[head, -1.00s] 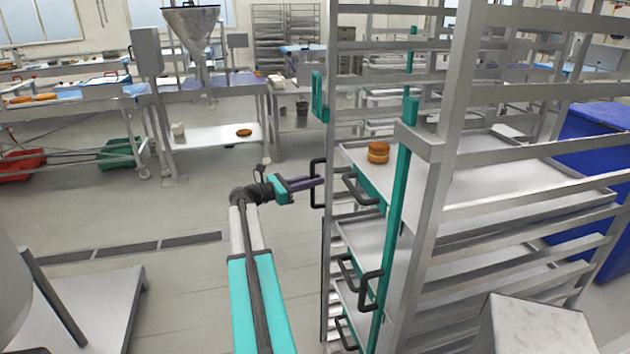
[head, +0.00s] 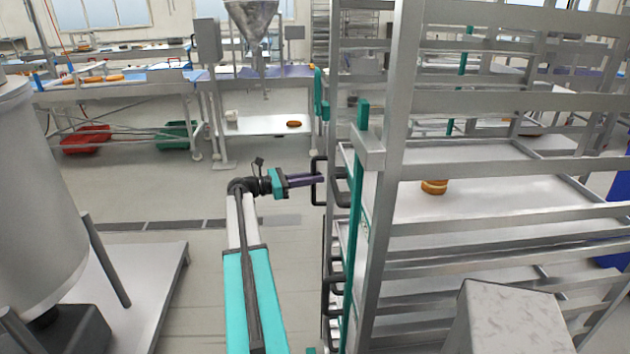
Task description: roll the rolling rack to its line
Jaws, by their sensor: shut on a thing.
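The rolling rack (head: 402,70) is a tall metal frame with several rails and trays. It fills the right half of the head view. A teal upright bar and black handles are on its left side. My gripper (head: 317,180) reaches in from the left and is shut on a black handle (head: 316,163) of the rack. A round brown bun stack (head: 434,187) sits on an upper tray (head: 480,200). The rack's wheels are out of view. I cannot make out a marked line for the rack on the floor.
A large grey vessel (head: 35,200) on a low platform (head: 150,290) stands at left. A dark floor strip (head: 175,225) crosses the left floor. Benches and a hopper (head: 250,20) stand behind. A blue bin (head: 618,235) is at the right edge. The floor ahead is clear.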

